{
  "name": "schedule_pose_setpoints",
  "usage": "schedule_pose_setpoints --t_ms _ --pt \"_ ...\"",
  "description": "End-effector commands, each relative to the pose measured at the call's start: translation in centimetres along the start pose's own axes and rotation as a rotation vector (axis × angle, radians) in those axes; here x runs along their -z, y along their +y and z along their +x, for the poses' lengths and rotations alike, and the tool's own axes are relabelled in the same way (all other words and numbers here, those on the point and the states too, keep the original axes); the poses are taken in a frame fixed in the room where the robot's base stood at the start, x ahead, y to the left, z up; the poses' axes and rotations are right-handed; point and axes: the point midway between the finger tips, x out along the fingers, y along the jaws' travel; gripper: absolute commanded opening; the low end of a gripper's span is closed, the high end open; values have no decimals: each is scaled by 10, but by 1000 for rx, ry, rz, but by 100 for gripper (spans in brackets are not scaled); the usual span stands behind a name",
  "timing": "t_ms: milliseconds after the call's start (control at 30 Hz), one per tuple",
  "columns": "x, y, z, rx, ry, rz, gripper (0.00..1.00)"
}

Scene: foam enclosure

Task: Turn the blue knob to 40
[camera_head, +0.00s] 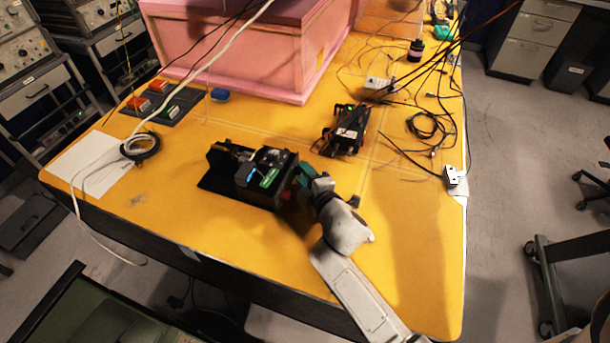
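A black device (264,178) with a green label and a small lit blue patch sits on the yellow table, right of a black base plate. I cannot make out the blue knob or any number scale for certain at this size. My arm comes from the lower right, and my gripper (301,182) is at the right side of the device. The gripper overlaps the device's right edge in the picture, and I cannot tell whether they touch. Its fingers are small and dark against the device, so their opening is hidden.
A pink foam enclosure (243,46) stands at the back. A second black device (345,130), loose cables (427,125) and a white socket block (455,176) lie to the right. A small blue block (220,94), black tray (165,106) and white paper (84,168) lie left. The front table strip is clear.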

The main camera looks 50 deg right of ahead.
Motion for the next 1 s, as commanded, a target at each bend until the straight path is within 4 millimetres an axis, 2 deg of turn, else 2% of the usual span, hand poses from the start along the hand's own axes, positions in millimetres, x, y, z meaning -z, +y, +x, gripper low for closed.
schedule_pose_setpoints --t_ms 33,367,1000 --pt "0 0 0 0 0 0 32" --pt "0 0 0 0 0 0 0" --pt "2 2 0 56 4 54 0"
